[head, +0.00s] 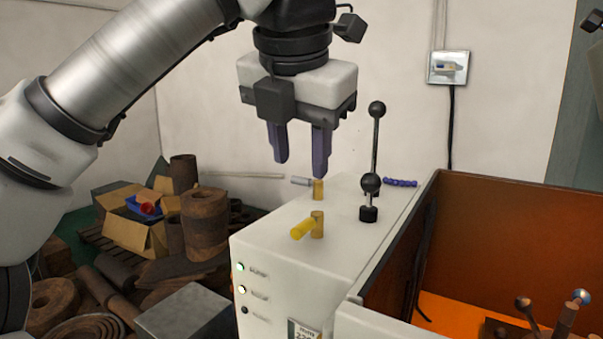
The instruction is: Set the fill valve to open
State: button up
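My gripper (300,165) points down with its two purple fingers apart, and nothing shows between them. It hangs above the top of a white cabinet (285,250). A valve with a yellow handle (303,229) on a brass body (317,224) stands on the cabinet top below my gripper. A second valve with a grey handle (300,181) and a brass body (318,190) stands behind it. Both handles point left. No readable label shows which one is the fill valve. My fingers appear apart from both valves.
Two black levers with ball knobs, a tall one (376,108) and a short one (370,182), stand right of the valves. An open orange-lined enclosure (500,225) is at right. Boxes and rusty cylinders (204,222) crowd the left floor.

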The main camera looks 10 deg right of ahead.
jog(key=shift+p+v, duration=0.45)
jog(key=shift+v, duration=0.55)
